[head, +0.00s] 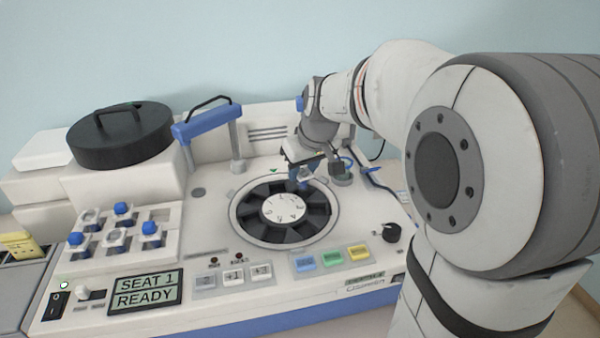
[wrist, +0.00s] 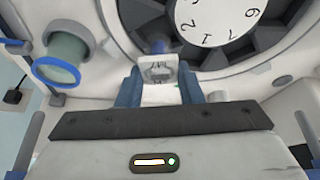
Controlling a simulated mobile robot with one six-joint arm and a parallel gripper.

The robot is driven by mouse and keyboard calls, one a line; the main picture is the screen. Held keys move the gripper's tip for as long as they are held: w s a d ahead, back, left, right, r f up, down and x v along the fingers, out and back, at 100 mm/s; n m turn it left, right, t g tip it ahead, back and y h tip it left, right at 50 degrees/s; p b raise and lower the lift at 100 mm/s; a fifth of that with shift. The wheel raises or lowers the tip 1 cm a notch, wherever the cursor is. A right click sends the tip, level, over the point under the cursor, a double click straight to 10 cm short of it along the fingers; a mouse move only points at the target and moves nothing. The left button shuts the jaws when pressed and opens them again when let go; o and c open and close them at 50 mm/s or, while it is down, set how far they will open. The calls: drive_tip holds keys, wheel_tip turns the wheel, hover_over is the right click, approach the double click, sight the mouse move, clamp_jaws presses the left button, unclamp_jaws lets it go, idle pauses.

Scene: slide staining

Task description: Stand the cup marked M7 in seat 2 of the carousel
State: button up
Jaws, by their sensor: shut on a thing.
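My gripper (wrist: 160,90) is shut on a small white cup (wrist: 158,68) with a blue part at its far end. The label on the cup is blurred but seems to read M7. In the head view my gripper (head: 304,172) is over the back right part of the carousel (head: 235,212). The carousel is a dark ring of wedge-shaped seats around a white numbered hub (head: 284,208). In the wrist view the cup is at the edge of the carousel ring. I cannot tell its height above the seats. The display (head: 145,291) reads SEAT 1 READY.
A white rack (head: 168,222) with several blue-capped cups stands at the left. A black round lid (head: 120,137) and a blue-handled bracket (head: 207,122) stand behind. A grey-green cylinder (wrist: 65,55) is beside the carousel.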

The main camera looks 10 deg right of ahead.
drive_tip(key=shift+f, duration=0.75)
drive_tip(key=shift+f+b, duration=0.45)
drive_tip(key=o, duration=1)
drive_tip(key=shift+c, duration=0.2)
drive_tip(key=shift+r, duration=0.1)
drive_tip(key=shift+r+p, duration=0.45)
drive_tip(key=shift+p, duration=0.1)
drive_tip(key=v, duration=1.2)
drive_tip(key=shift+b, duration=0.45)
